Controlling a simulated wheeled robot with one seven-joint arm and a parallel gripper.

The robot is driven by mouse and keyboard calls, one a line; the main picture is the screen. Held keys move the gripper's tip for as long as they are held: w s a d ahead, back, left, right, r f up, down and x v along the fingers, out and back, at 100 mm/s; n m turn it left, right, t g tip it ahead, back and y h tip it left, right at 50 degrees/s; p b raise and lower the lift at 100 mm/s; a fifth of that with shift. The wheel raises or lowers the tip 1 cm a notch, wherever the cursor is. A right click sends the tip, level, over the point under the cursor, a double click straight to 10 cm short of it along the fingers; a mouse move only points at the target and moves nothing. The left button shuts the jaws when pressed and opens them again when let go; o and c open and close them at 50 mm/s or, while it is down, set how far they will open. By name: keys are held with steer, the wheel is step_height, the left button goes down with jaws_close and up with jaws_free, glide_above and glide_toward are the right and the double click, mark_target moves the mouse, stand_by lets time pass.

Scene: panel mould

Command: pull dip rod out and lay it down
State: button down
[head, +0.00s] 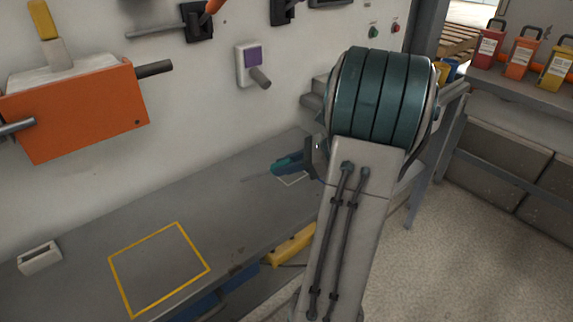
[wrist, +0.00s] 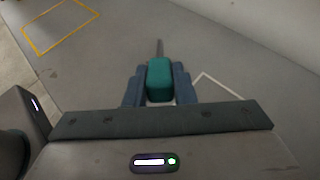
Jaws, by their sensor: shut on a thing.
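My gripper (head: 291,163) is low over the grey bench, to the right of the middle. In the wrist view its two blue-grey fingers (wrist: 160,84) are shut on the teal handle of the dip rod (wrist: 160,76). A thin grey rod runs from the handle away from the gripper. In the head view the teal handle (head: 287,166) shows at the fingers, and the rod is hard to make out. I cannot tell whether the rod touches the bench. A yellow square outline (head: 113,279) and a white outline (head: 294,181) are marked on the bench; the white one is close by the gripper.
An orange box (head: 85,112) with a yellow-topped handle is on the wall at left. A small white slotted block (head: 40,258) sits at the bench's left. The bench between the outlines is clear.

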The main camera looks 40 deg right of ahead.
stand_by(0.3)
steer(key=c, duration=1.1)
jaws_free()
steer(key=p+v, duration=0.3)
steer(key=v, duration=1.1)
steer(key=w+a+r+n+g+h+p, duration=0.1)
steer(key=w+a+r+n+g+p, duration=0.25)
steer(key=a, duration=0.55)
steer(key=a+r+n+g+h+p, duration=0.1)
steer(key=a+r+n+g+p, duration=0.2)
steer(key=a+n+p, duration=0.45)
steer(key=s+a+r+n+h+p, duration=0.2)
steer(key=a+n, duration=0.3)
steer(key=s+a+r+n+h+p, duration=0.2)
steer(key=a+r+n+h+p, duration=0.1)
steer(key=a+n, duration=0.2)
steer(key=s+a+r+n+h+p, duration=0.2)
steer(key=a+r+n, duration=0.1)
steer(key=a+n, duration=0.2)
steer(key=shift+s+a+t, duration=0.2)
steer(key=shift+a+t, duration=0.05)
steer(key=shift+a, duration=0.35)
